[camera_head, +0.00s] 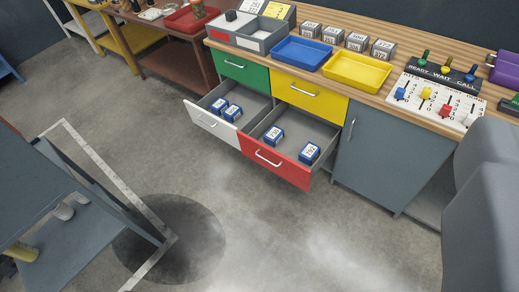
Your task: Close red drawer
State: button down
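The red drawer (275,166) is pulled open at the lower right of the workbench's drawer block. Its front has a silver handle (268,158). Two blue boxes with white number labels lie inside, one at the back left (272,136) and one near the front right (309,153). The white drawer (212,125) to its left is also open, with blue boxes in it. The green drawer (240,74) and the yellow drawer (307,98) above are shut. No gripper fingers can be made out in this view.
A grey cabinet door (378,152) adjoins the drawers on the right. A large grey rounded shape (485,205) covers the right edge. A blue-grey metal-edged stand (75,215) fills the lower left. Open floor (290,235) lies before the drawers. Trays and a switch panel sit on the bench.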

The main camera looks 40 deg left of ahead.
aim_at(301, 127)
jog(key=u, duration=0.35)
jog(key=i, duration=0.85)
jog(key=u, duration=0.55)
